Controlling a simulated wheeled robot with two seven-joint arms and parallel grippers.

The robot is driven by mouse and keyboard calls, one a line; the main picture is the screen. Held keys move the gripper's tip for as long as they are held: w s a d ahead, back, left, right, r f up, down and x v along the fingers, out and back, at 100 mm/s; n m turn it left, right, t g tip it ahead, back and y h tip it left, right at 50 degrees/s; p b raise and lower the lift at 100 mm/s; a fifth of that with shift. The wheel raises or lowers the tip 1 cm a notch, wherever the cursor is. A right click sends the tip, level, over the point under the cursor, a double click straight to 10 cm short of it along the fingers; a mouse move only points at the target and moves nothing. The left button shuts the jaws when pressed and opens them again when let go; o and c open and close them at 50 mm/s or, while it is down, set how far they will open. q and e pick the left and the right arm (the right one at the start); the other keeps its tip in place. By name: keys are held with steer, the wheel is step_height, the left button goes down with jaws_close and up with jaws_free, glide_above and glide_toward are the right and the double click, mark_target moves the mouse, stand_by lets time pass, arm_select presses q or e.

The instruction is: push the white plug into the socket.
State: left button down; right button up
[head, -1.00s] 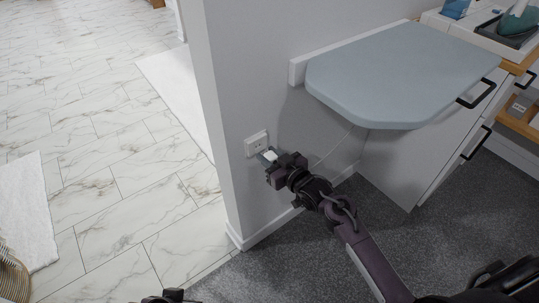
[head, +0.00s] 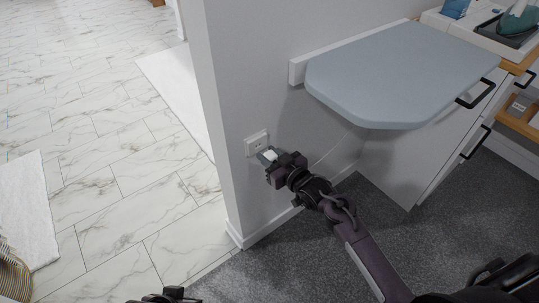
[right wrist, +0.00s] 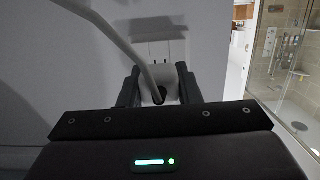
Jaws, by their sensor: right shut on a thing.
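The white plug (head: 269,155) is between the fingertips of my right gripper (head: 268,158), just in front of the wall socket (head: 256,141). The socket is a white plate low on the wall near its corner. In the right wrist view, my right gripper (right wrist: 160,88) is shut on the plug (right wrist: 151,94), with the socket (right wrist: 158,46) straight beyond it. The plug appears slightly short of the socket; its front is partly hidden, so contact is hard to tell. Part of my left gripper (head: 162,296) shows at the bottom edge; its fingers are unclear.
The plug's cord (right wrist: 118,38) crosses the right wrist view. A grey-blue ironing board (head: 400,72) juts from the wall above right, over my right arm's area. A white drawer cabinet (head: 430,150) stands at right. The wall's corner edge lies left of the socket.

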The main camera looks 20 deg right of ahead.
steer(key=shift+r+b+x, duration=0.2)
steer(key=shift+b+x, duration=0.2)
steer(key=shift+x, duration=0.9)
steer(key=o, duration=1.1)
steer(key=shift+d+r, duration=0.1)
steer(key=shift+c, duration=0.2)
steer(key=shift+a, duration=0.25)
steer(key=d+p+v, duration=0.1)
steer(key=v, duration=0.7)
steer(key=shift+w, duration=0.1)
